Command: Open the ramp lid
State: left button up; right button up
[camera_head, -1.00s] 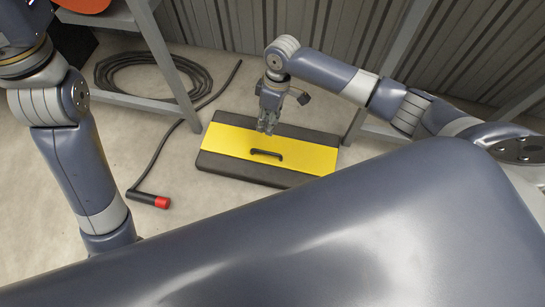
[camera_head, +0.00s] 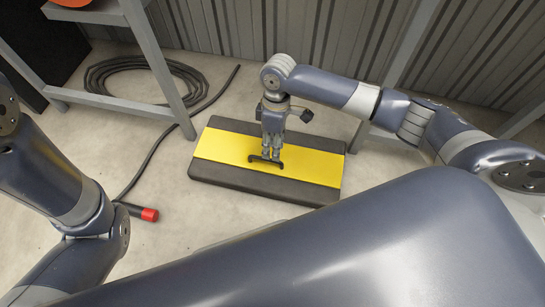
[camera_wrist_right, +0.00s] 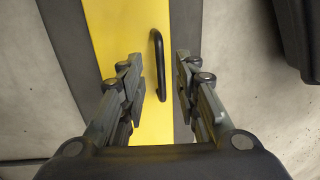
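The ramp lid (camera_head: 225,149) is a yellow panel on a black ramp (camera_head: 240,181) lying on the floor, and it looks shut. A black bar handle (camera_head: 258,160) stands on the lid; it also shows in the right wrist view (camera_wrist_right: 157,62). My right gripper (camera_head: 271,158) points down over the handle. In the right wrist view its two fingers (camera_wrist_right: 160,80) are apart, with the handle between and beyond them, not clasped. My left arm is at the left of the head view; its gripper is out of view.
A coiled black hose (camera_head: 150,68) lies on the floor at the back left, with a red-tipped end (camera_head: 149,214) left of the ramp. Grey metal frame legs (camera_head: 172,85) stand behind the ramp. A corrugated wall (camera_head: 340,40) closes the back.

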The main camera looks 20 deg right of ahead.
jog(key=shift+s+a+f+b, duration=0.15)
jog(key=shift+f+b, duration=0.4)
jog(key=shift+f, duration=0.45)
jog(key=shift+s+a+f+b, duration=0.15)
jog(key=shift+f+b, duration=0.35)
jog(key=shift+f, duration=0.45)
grip_shut()
